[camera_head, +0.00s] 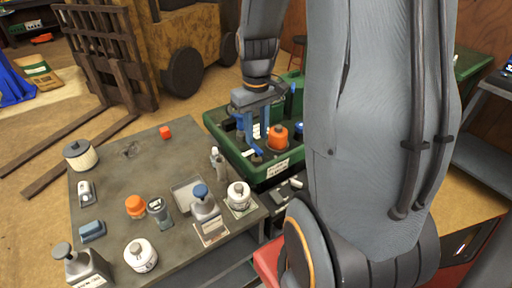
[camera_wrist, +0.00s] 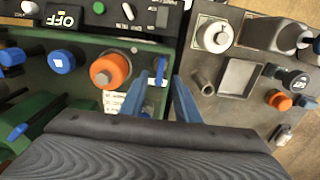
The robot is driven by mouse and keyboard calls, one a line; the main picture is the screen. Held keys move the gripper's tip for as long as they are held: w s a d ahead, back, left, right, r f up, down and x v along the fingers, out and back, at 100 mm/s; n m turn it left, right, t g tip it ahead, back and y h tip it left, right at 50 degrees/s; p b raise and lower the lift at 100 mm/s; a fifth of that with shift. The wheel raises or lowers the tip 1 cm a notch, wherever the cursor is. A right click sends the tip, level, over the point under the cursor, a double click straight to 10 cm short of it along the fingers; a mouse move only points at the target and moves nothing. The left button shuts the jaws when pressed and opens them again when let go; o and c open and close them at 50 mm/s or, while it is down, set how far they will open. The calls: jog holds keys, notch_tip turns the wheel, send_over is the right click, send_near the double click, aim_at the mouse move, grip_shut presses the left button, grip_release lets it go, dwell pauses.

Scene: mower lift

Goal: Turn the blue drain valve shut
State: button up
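A green mower deck (camera_head: 223,143) stands behind the grey table and carries an orange cap (camera_head: 278,136), also seen in the wrist view (camera_wrist: 110,70). A slim upright blue piece (camera_wrist: 160,70), perhaps the drain valve's lever, shows between my fingertips in the wrist view; I cannot tell whether they touch it. Another blue lever-like piece (camera_wrist: 18,132) lies at the left edge of that view. A round blue cap (camera_wrist: 61,61) sits left of the orange one. My gripper (camera_head: 256,148) points down over the deck, left of the orange cap. Its blue fingers (camera_wrist: 158,78) are apart.
The grey table (camera_head: 130,180) holds several bottles, a tray (camera_head: 186,194), an orange-capped item (camera_head: 136,206) and a filter (camera_head: 80,155). A black panel marked OFF (camera_wrist: 66,18) borders the deck. A yellow forklift (camera_head: 160,45) stands behind.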

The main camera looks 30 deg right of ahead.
aim_at(257, 147)
jog(key=shift+f+p, duration=0.45)
jog(key=shift+f, duration=2.65)
grip_shut()
